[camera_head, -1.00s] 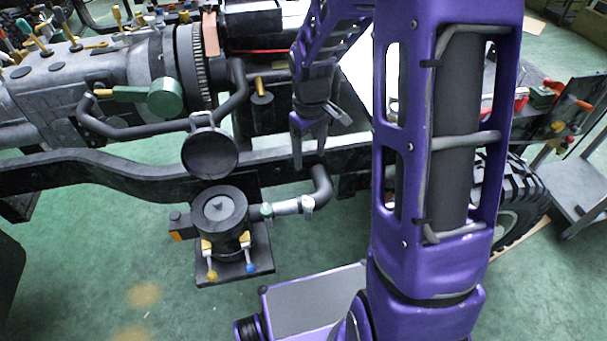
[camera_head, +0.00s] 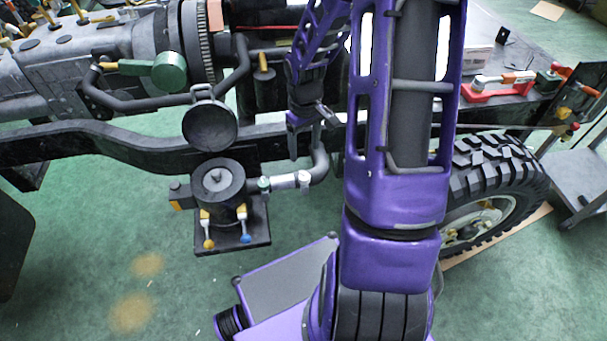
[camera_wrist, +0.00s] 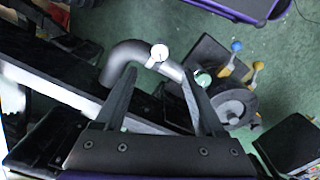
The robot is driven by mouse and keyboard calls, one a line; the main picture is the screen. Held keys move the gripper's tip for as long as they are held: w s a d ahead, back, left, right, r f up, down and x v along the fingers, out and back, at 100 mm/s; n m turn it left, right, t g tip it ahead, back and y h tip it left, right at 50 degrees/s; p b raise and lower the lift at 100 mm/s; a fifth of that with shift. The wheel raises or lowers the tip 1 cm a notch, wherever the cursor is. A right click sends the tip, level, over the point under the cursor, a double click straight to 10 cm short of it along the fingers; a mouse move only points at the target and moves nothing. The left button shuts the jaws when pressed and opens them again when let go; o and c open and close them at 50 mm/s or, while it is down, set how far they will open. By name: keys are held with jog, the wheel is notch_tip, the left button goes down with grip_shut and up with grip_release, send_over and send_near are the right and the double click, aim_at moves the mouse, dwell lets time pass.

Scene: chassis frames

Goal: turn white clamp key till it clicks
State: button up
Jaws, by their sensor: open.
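The white clamp key (camera_head: 304,181) sits at the right end of a silver sleeve (camera_head: 284,181), where the sleeve meets a dark bent pipe (camera_head: 320,163). In the wrist view the white key (camera_wrist: 159,53) shows as a round white face on the pipe, just beyond my fingertips and between their lines. A green clamp key (camera_wrist: 203,78) is at the sleeve's other end, close to my right finger. My gripper (camera_head: 305,148) is open and empty, above the white key in the head view and apart from it. The wrist view (camera_wrist: 159,76) shows the fingers spread wide.
A round black canister (camera_head: 218,184) with yellow and blue levers stands left of the sleeve. A chassis rail (camera_head: 120,150) runs behind the pipe. A tyre (camera_head: 495,175) and a grey cart (camera_head: 580,170) are at right. The green floor in front is open.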

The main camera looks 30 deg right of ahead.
aim_at(304, 176)
notch_tip(304, 176, down, 11)
jog(key=shift+r+b, duration=0.1)
jog(key=shift+b, duration=0.9)
grip_shut()
